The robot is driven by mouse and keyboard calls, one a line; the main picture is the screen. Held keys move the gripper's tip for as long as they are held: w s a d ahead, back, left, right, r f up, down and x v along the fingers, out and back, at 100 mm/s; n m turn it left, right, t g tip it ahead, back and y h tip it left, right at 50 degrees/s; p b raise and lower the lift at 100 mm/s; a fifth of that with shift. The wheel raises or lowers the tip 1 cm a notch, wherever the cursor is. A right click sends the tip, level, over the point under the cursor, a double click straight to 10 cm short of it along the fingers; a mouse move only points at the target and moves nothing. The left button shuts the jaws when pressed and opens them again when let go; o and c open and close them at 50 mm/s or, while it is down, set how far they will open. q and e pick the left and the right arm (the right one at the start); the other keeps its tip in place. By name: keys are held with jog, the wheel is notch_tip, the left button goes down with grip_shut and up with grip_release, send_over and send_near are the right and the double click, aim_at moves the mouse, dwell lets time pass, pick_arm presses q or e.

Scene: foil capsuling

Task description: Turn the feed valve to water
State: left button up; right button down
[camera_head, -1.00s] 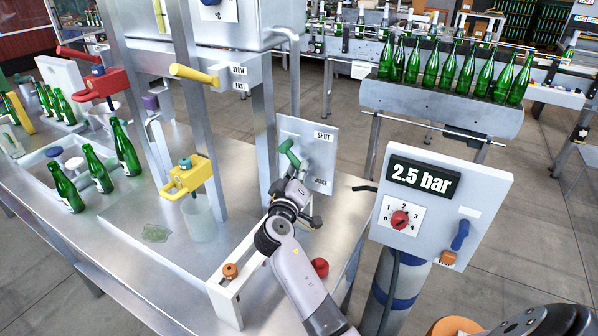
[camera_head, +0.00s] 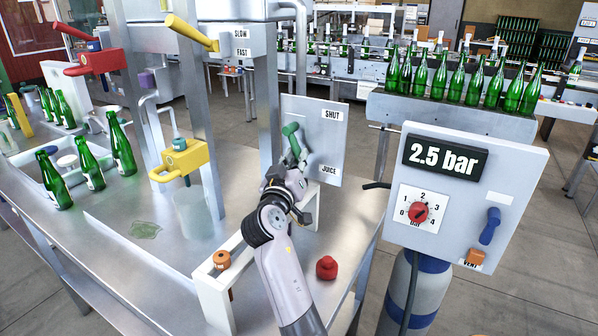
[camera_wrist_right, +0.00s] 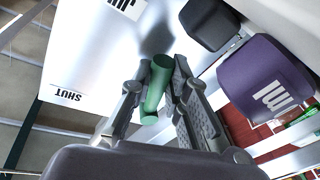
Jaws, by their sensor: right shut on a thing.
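The feed valve's green handle (camera_head: 291,131) sits on an upright grey plate (camera_head: 313,113) with the labels SHUT at the top and JUICE lower right. No water label can be read; my arm covers the plate's lower left. My right gripper (camera_head: 295,163) is at the handle, its arm coming up from below. In the right wrist view the green handle (camera_wrist_right: 157,88) lies between the two fingers of my right gripper (camera_wrist_right: 160,80), which is shut on it. The handle is tilted, its upper end towards the left in the head view. My left gripper is not in view.
A white frame with an orange knob (camera_head: 221,260) and a red knob (camera_head: 327,267) flank my right arm. A panel reading 2.5 bar (camera_head: 474,190) stands to the right. A yellow valve (camera_head: 184,161) and green bottles (camera_head: 88,162) are left.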

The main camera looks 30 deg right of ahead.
dwell(0.3)
jog(key=c, duration=1.5)
grip_release()
